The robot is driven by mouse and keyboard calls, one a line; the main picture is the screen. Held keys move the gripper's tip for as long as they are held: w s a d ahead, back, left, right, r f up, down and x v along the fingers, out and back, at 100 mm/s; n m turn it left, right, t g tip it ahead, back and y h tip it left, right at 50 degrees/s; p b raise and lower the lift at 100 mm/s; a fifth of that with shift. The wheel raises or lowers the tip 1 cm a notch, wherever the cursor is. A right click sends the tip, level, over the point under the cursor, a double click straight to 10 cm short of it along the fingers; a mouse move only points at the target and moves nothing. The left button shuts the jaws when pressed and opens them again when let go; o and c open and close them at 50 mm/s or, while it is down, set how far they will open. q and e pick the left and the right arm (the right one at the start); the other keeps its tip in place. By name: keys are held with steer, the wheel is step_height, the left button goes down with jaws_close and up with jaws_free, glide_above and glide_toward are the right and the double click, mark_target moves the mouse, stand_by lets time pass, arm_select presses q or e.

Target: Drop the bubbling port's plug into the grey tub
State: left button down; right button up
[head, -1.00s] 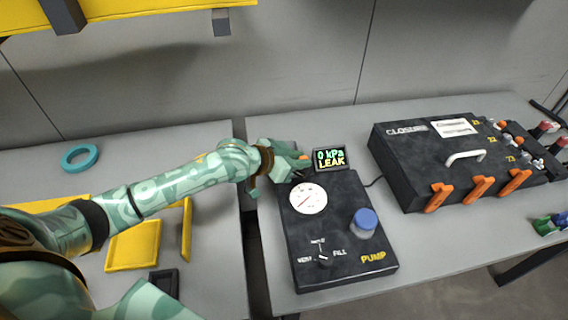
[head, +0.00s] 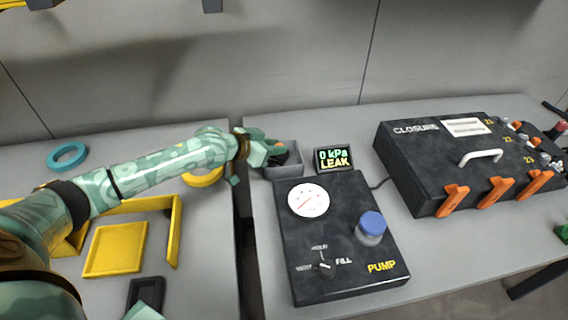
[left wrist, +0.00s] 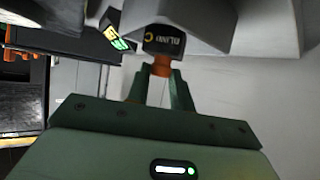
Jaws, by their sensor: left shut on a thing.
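My left gripper (head: 278,152) is at the small grey tub (head: 290,168), which stands behind the pump box and left of its display. In the left wrist view the left gripper (left wrist: 161,72) is shut on a plug (left wrist: 163,42) with an orange body and a black head marked BLIND. Grey walls, seemingly the tub's (left wrist: 215,25), lie around and beyond the plug's head. I cannot tell whether the plug touches the tub. The black closure box (head: 430,165) has numbered ports along its right side. Bubbles cannot be made out.
Orange clamps (head: 495,192) line the closure's front. Yellow trays (head: 117,248) and a teal ring (head: 68,155) are on the left table, across a gap.

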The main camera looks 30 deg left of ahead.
arm_select(q)
steer(key=shift+r, duration=0.1)
arm_select(e)
steer(key=shift+d, duration=0.15)
arm_select(q)
steer(key=c, duration=1.1)
jaws_free()
steer(key=shift+c, duration=0.2)
arm_select(e)
steer(key=shift+d, duration=0.2)
arm_select(q)
steer(key=p+v, duration=0.7)
steer(key=v, duration=0.9)
arm_select(e)
step_height(320, 180, up, 7)
steer(key=w, duration=0.2)
steer(key=shift+w+a+t, duration=0.15)
steer(key=shift+a+t, duration=0.05)
steer(key=shift+t, duration=0.1)
arm_select(q)
steer(key=shift+s+a, duration=0.1)
